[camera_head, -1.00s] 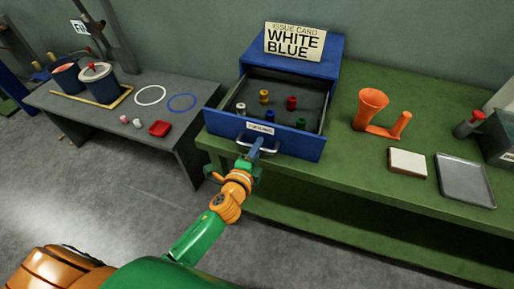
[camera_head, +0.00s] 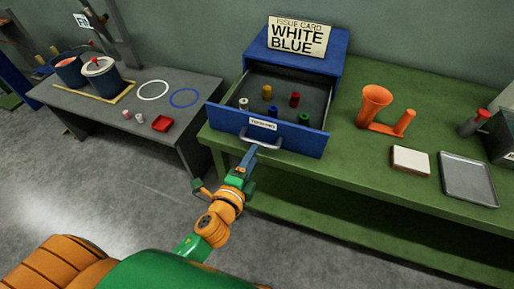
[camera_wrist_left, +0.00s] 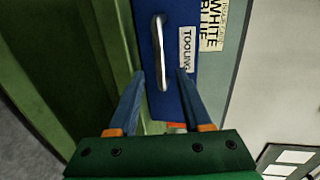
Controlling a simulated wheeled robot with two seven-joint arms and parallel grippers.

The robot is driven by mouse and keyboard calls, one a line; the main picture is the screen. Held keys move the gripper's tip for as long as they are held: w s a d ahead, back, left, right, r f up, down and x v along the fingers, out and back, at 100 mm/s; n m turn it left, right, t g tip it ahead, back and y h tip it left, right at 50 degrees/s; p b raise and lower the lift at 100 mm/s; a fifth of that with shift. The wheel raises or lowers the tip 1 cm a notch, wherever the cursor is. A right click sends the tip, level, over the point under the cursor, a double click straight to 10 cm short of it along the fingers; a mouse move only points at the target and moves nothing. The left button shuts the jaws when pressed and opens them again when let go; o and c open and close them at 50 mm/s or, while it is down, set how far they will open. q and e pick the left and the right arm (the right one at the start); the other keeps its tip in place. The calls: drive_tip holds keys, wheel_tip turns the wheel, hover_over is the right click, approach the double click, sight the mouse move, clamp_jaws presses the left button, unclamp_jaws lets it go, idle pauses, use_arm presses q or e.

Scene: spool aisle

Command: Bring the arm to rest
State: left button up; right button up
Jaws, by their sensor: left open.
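My left gripper (camera_head: 247,160) is in front of the blue drawer (camera_head: 228,122), just below its silver handle (camera_head: 262,142). In the left wrist view the two blue fingers (camera_wrist_left: 158,92) are apart with nothing between them, and the handle (camera_wrist_left: 158,52) lies beyond their tips. The drawer is pulled out of its blue cabinet (camera_head: 335,62) and holds several small spools: white, yellow, red, blue and green. My right gripper does not show.
A grey table (camera_head: 125,105) at left holds buckets, rings and a red dish (camera_head: 161,123). Floor between is clear.

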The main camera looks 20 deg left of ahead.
use_arm(q)
drive_tip(key=shift+s, duration=0.1)
idle(0.3)
drive_tip(key=s+a+f+n+g, duration=0.1)
drive_tip(key=s+f+n+g, duration=0.3)
drive_tip(key=f, duration=0.7)
drive_tip(key=s+a+f+n+g, duration=0.1)
drive_tip(key=s+f+n+g, duration=0.3)
drive_tip(key=f, duration=0.7)
drive_tip(key=s+a+f+n+g, duration=0.1)
drive_tip(key=s+f, duration=0.3)
drive_tip(key=s, duration=0.4)
drive_tip(key=s+a+f+n+g, duration=0.1)
drive_tip(key=s+f+n+g, duration=0.2)
drive_tip(key=s, duration=0.5)
drive_tip(key=s+a+f+n+g, duration=0.1)
drive_tip(key=s+f+n+g, duration=0.1)
drive_tip(key=s+f+n, duration=0.2)
drive_tip(key=s+f, duration=0.2)
drive_tip(key=s, duration=0.2)
drive_tip(key=shift+s+a+f+g+y, duration=0.15)
drive_tip(key=shift+s+f+g+y, duration=0.1)
drive_tip(key=shift+s+g+y, duration=0.1)
idle(2.7)
